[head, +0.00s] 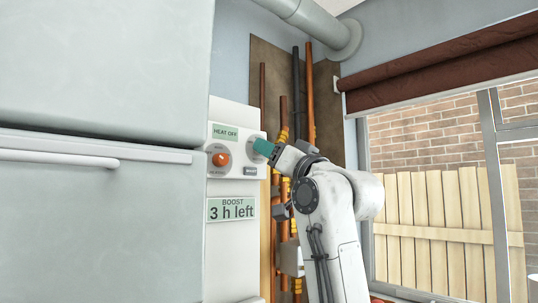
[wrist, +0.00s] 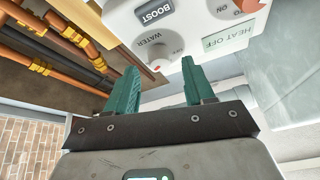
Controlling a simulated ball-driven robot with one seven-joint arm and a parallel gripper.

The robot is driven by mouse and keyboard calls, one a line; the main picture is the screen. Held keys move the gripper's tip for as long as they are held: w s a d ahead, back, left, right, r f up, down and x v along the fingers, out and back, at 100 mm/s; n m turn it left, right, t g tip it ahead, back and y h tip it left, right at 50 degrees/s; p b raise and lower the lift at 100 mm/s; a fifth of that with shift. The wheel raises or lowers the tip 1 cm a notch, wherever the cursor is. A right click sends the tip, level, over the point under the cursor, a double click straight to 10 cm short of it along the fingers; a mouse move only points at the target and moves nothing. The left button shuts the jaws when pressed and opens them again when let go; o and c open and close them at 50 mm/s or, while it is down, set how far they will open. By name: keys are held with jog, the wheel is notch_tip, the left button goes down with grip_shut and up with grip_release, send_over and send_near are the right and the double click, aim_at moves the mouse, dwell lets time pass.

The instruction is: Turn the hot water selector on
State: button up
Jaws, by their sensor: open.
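The white control box (head: 236,115) hangs on the wall beside the pipes. In the head view my gripper (head: 260,147) is at the box's right side and covers much of the dial.
An orange knob (head: 221,159) sits left of the dial, under a HEAT OFF display (head: 225,132). A dark BOOST button (wrist: 154,12) is close by. A "3 h left" display (head: 232,209) is below. Copper pipes (head: 284,120) run right of the box; a large pale cabinet (head: 100,220) stands left.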

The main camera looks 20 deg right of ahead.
jog(key=b+v, duration=0.3)
jog(key=v, duration=0.6)
jog(key=shift+s+f, duration=0.1)
notch_tip(320, 180, down, 38)
jog(key=w+m+g+h, duration=0.1)
jog(key=w+g+h, duration=0.15)
jog(key=g, duration=0.55)
jog(key=s+f+g+h, duration=0.1)
jog(key=s+f+g, duration=0.1)
jog(key=s+f, duration=0.35)
jog(key=s+f+g, duration=0.1)
jog(key=s+f, duration=0.1)
jog(key=f, duration=0.6)
jog(key=s+f+g+h, duration=0.1)
jog(key=s+f+g, duration=0.15)
jog(key=f, duration=0.45)
jog(key=s+f+g, duration=0.2)
jog(key=s+f, duration=0.4)
jog(key=s, duration=0.4)
jog(key=s+f+g, duration=0.3)
jog(key=s+f, duration=0.3)
jog(key=s, duration=0.4)
jog(key=s+f+n+g, duration=0.1)
jog(key=s+f+g, duration=0.2)
jog(key=s+f, duration=0.4)
jog(key=s+h, duration=0.1)
jog(key=s, duration=0.2)
jog(key=shift+d, duration=0.2)
